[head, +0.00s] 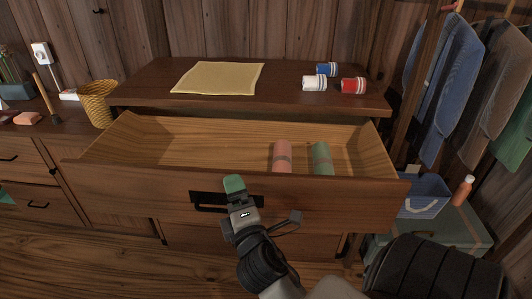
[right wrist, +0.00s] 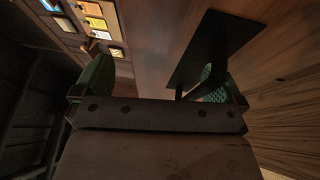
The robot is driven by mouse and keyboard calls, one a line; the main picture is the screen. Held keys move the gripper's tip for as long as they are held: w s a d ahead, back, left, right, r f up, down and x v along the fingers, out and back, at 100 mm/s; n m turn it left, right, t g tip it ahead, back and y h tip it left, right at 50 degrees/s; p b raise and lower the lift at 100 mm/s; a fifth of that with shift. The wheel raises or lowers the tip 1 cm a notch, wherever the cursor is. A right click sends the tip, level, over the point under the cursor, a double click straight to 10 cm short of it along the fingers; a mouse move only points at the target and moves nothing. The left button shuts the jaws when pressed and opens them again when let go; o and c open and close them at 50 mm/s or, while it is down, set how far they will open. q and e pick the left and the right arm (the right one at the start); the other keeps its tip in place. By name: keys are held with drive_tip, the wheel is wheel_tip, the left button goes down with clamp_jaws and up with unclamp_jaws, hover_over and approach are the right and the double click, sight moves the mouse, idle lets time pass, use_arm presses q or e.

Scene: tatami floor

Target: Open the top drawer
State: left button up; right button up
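The top drawer (head: 130,185) of the brown wooden dresser is pulled well out, and its inside shows. A pink roll (head: 282,156) and a green roll (head: 321,158) lie in it. The black handle (head: 208,198) is on the drawer front and also shows in the right wrist view (right wrist: 210,45). My right gripper (head: 240,198) is at this handle. In the right wrist view its green-tipped fingers (right wrist: 155,80) are wide apart, with one finger partly hidden behind the handle. Contact with the handle is unclear. My left gripper is not in view.
On the dresser top (head: 145,95) lie a yellow cloth (head: 218,78) and three cups in blue, white and red (head: 353,85). A wicker basket (head: 97,103) stands at left. Hanging clothes (head: 445,85), a blue bin (head: 424,196) and a green case (head: 445,232) are at right.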

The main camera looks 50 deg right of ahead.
drive_tip(key=shift+t+h, duration=0.3)
drive_tip(key=shift+h, duration=0.2)
drive_tip(key=s+d+r, duration=0.1)
drive_tip(key=s+r, duration=0.1)
drive_tip(key=s+d+r, duration=0.1)
drive_tip(key=r, duration=0.1)
drive_tip(key=s+d+r+p, duration=0.1)
drive_tip(key=s+r, duration=0.1)
drive_tip(key=shift+s+d+r, duration=0.3)
drive_tip(key=shift+r, duration=0.1)
drive_tip(key=shift+s+d+r, duration=0.15)
drive_tip(key=shift+s+r, duration=0.05)
drive_tip(key=shift+s, duration=0.35)
drive_tip(key=shift+s+d+r, duration=0.1)
drive_tip(key=shift+s+r, duration=0.1)
drive_tip(key=shift+s, duration=0.35)
drive_tip(key=c, duration=1.1)
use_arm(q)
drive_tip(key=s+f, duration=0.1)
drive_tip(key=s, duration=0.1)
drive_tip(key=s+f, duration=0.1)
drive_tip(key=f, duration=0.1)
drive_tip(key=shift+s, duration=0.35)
use_arm(e)
drive_tip(key=shift+w+a+f, duration=0.1)
drive_tip(key=shift+w+f, duration=0.05)
drive_tip(key=shift+f, duration=0.2)
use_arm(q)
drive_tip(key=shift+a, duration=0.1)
